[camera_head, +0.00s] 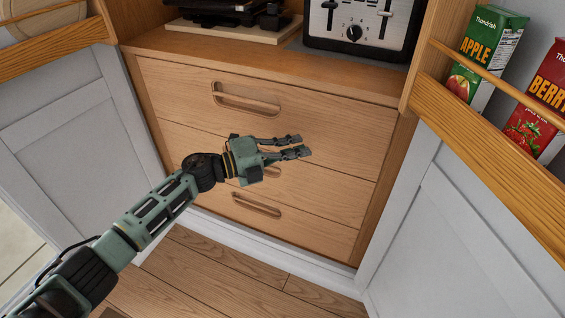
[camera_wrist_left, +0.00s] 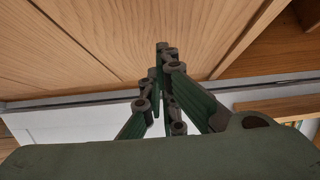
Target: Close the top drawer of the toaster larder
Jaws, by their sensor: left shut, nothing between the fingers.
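The toaster larder has a stack of three wooden drawers below its countertop. The top drawer (camera_head: 320,110) shows a cut-out handle slot (camera_head: 246,100) and looks about flush with the lower fronts; I cannot tell whether a small gap remains. My left gripper (camera_head: 305,147) is shut and empty, in front of the drawer stack, its fingers pointing right across the lower part of the top drawer. It partly hides the middle drawer and its handle. In the left wrist view the closed fingers (camera_wrist_left: 163,52) show against wooden panels; contact is unclear. My right gripper is out of view.
A black and silver toaster (camera_head: 358,28) stands on the countertop (camera_head: 250,47), beside a dark appliance on a board (camera_head: 228,33). Open grey doors flank the larder; the right door's rack (camera_head: 490,140) holds an apple carton (camera_head: 484,55) and a berry carton (camera_head: 540,100). The floor in front is clear.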

